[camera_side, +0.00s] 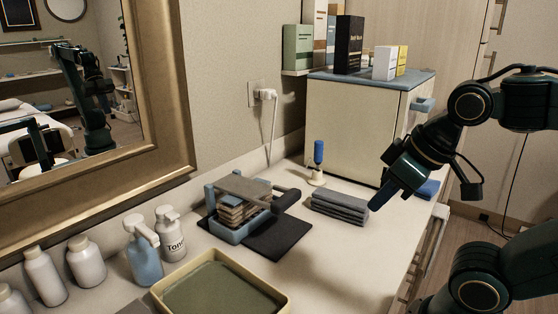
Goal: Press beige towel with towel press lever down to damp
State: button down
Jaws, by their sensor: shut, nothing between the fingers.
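The towel press (213,222) has a blue frame and stands on a dark mat (290,240) on the counter. Folded beige towel layers (232,214) sit inside it, under a grey top plate (240,187). The press lever (287,200) ends in a dark cylindrical handle on the right, near plate height. I cannot tell whether the plate touches the towel. My gripper (374,209) is at the right, shut and empty, pointing down and left. It is apart from the lever, just right of a folded grey towel stack (339,207).
A cream cabinet (350,125) with boxes on top stands behind. A small blue-handled tool (318,160) stands upright before it. A pump bottle (143,255), a toner bottle (169,235) and a tray of green liquid (220,290) are at the front left. A blue item (428,188) lies behind my gripper.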

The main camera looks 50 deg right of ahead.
jog(key=c, duration=1.6)
grip_release()
jog(key=o, duration=0.8)
jog(key=shift+w+r, duration=0.4)
jog(key=shift+w, duration=0.1)
jog(key=o, duration=0.8)
jog(key=w, duration=0.1)
jog(key=w+r, duration=0.1)
jog(key=w+r+g, duration=0.1)
jog(key=shift+w+d, duration=0.1)
jog(key=shift+d, duration=0.2)
jog(key=g, duration=0.5)
send_over(286, 196)
jog(key=shift+r, duration=0.2)
jog(key=shift+f, duration=0.15)
notch_tip(286, 196, down, 14)
jog(key=shift+r, duration=0.25)
